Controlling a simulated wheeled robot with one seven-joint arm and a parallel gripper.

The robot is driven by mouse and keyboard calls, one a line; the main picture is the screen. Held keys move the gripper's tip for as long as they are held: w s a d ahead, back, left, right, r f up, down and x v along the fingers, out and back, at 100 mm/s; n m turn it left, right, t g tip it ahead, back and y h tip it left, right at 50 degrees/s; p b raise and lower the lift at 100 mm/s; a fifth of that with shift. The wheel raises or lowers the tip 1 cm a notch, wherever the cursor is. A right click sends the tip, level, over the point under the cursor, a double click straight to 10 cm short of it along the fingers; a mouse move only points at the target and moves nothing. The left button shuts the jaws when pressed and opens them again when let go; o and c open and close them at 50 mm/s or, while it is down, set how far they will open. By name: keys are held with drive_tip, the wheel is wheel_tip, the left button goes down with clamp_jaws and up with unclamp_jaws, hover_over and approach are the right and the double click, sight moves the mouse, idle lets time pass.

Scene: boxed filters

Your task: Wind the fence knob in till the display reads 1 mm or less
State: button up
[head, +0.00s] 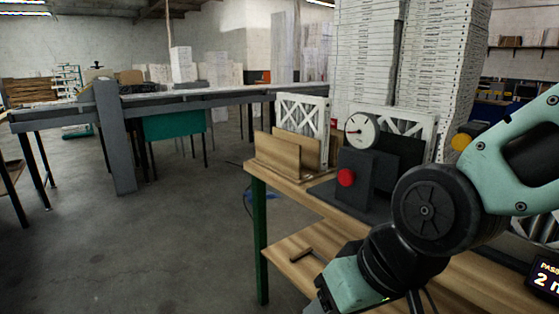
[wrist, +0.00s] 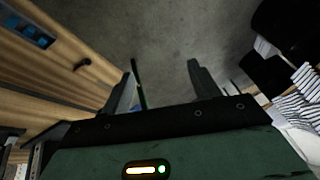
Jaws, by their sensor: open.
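A red knob (head: 346,177) sits on the front of a dark block (head: 369,178) on the wooden bench. A yellow knob (head: 461,141) is farther right, partly behind my arm; I cannot tell which one is the fence knob. A round dial gauge (head: 361,131) stands above the dark block; its reading is too small to tell. A dark display (head: 545,276) at the lower right edge shows a cut-off "2 m". My gripper (wrist: 162,75) is open and empty in the wrist view, over grey floor, apart from both knobs. It does not show in the head view.
A wooden holder (head: 277,158) with a white filter (head: 303,117) stands at the bench's left end. Tall stacks of white boxes (head: 452,60) rise behind. A lower wooden shelf (head: 290,262) juts out below. A long grey table (head: 190,99) is at the back left; the floor between is clear.

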drive_tip(key=s+d+f+n+g+h, duration=0.1)
drive_tip(key=s+d+n+g+h, duration=0.2)
drive_tip(key=s+d, duration=0.4)
drive_tip(key=shift+s+p, duration=0.25)
drive_tip(key=shift+p, duration=0.15)
drive_tip(key=shift+a+f, duration=0.1)
idle(0.5)
